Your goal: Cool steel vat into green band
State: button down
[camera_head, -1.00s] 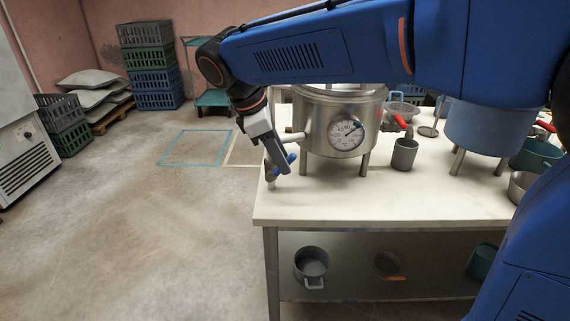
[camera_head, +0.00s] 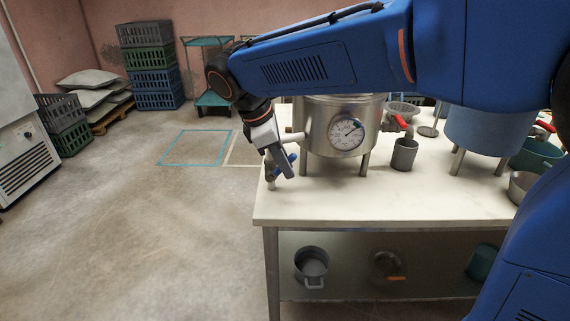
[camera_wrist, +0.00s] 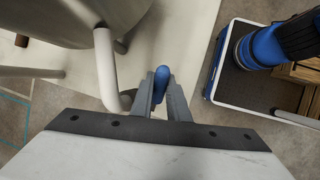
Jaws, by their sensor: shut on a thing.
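The steel vat (camera_head: 325,115) stands on legs on the pale table, with a round dial (camera_head: 346,133) on its front. The dial's needle and any green band are too small to read. A pipe (camera_head: 291,138) leaves the vat's left side and bends down in the wrist view (camera_wrist: 106,70). My gripper (camera_head: 281,168) is at the table's left edge beside this pipe. Its jaws (camera_wrist: 160,103) are shut on a blue valve handle (camera_wrist: 161,76). The handle also shows partly behind the fingers in the head view (camera_head: 291,158).
A blue vat (camera_head: 490,130) stands to the right on the table (camera_head: 390,205). A grey cup (camera_head: 404,154) sits under a red-handled tap (camera_head: 399,121). A pot (camera_head: 311,266) is on the lower shelf. The floor to the left is open, with a teal-marked square (camera_head: 197,148).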

jog(key=shift+d, duration=0.1)
jog(key=shift+d+f+y, duration=0.4)
jog(key=shift+d+y, duration=0.05)
jog(key=shift+y, duration=0.65)
jog(key=shift+d+f+y, duration=0.4)
jog(key=shift+f+y, duration=0.15)
jog(key=shift+y, duration=0.65)
jog(key=shift+d+f+m+y, duration=0.1)
jog(key=shift+f+m+y, duration=0.1)
jog(key=shift+f+y, duration=0.5)
jog(key=shift+d+f+m+y, duration=0.1)
jog(key=shift+f+m+y, duration=0.15)
jog(key=shift+y, duration=0.75)
jog(key=c, duration=1.7)
grip_release()
jog(key=v, duration=1.7)
jog(key=shift+s+d, duration=0.35)
